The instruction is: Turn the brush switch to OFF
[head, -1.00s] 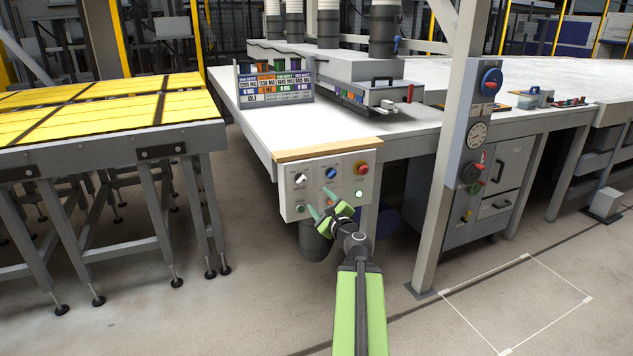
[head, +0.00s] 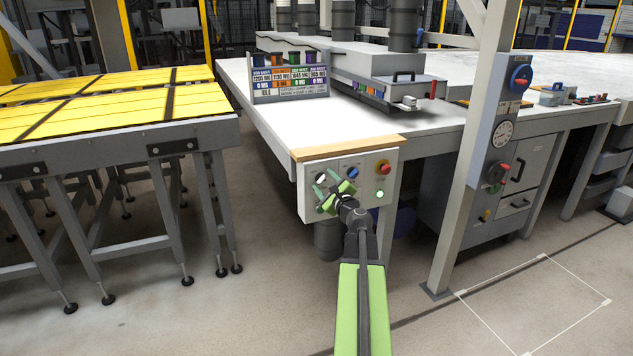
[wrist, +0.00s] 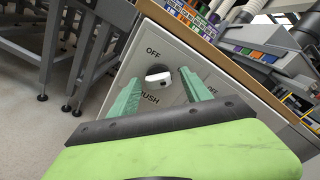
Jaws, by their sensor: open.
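The brush switch is a white knob (wrist: 158,76) on a black round base, between the word OFF above it and a partly hidden label ending in "USH" below it in the wrist view. The control panel (head: 343,205) hangs at the table's front corner; the white knob (head: 321,178) shows at its upper left in the head view, partly behind my fingers. My gripper (wrist: 160,84) is open, one green finger on each side of the knob, with gaps visible. In the head view my gripper (head: 327,184) is in front of the panel's left part. I cannot tell whether any finger touches the knob.
A blue knob (head: 352,173), a red button (head: 384,167) and a lit green button (head: 381,195) sit to the right on the same panel. A grey post (head: 470,190) stands further right. A yellow-topped conveyor table (head: 120,105) is at the left, with open floor between.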

